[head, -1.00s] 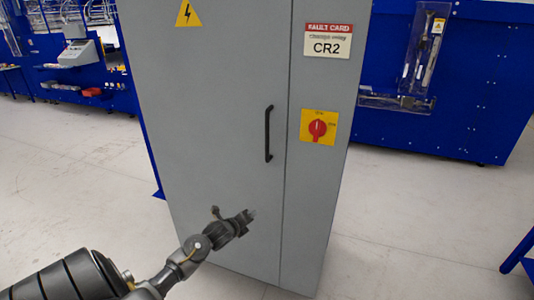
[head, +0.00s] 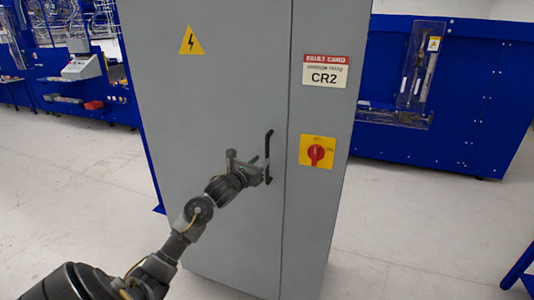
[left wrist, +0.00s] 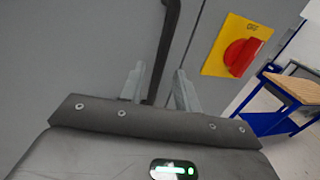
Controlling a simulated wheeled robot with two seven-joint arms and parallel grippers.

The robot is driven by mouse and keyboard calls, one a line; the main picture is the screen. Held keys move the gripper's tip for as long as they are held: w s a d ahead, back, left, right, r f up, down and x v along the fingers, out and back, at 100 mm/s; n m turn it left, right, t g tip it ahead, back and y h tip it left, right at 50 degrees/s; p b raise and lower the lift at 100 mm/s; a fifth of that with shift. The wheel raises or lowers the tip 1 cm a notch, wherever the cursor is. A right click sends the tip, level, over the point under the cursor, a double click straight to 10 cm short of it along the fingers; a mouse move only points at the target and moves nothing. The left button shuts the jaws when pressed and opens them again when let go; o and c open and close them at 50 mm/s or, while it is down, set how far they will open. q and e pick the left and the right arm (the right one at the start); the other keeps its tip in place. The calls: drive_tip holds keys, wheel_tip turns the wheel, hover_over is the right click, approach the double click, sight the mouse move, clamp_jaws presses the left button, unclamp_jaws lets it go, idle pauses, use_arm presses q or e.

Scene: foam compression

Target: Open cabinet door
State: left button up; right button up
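The tall grey cabinet's door (head: 215,95) is shut, with a dark vertical bar handle (head: 268,143) near its right edge. My left gripper (head: 263,170) is at the lower half of the handle. In the left wrist view my left gripper (left wrist: 159,85) is open, its two fingers apart. The handle (left wrist: 166,45) runs down between the fingers in that view, and a gap shows on both sides of it. I cannot tell how deep between the fingers it lies. My right gripper is not in view.
A red rotary switch (head: 316,153) on a yellow plate sits right of the handle on the fixed panel. A fault card (head: 326,71) is above it. Blue workstations (head: 480,90) stand behind. The pale floor (head: 400,240) is clear on the right.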

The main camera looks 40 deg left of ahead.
sight(266, 157)
use_arm(q)
drive_tip(key=shift+w+a+p, duration=0.2)
drive_tip(key=shift+w+p, duration=0.15)
drive_tip(key=shift+w, duration=1)
drive_tip(key=shift+w+a+p, duration=0.2)
drive_tip(key=shift+w+p, duration=0.1)
drive_tip(key=shift+w, duration=1.05)
clamp_jaws()
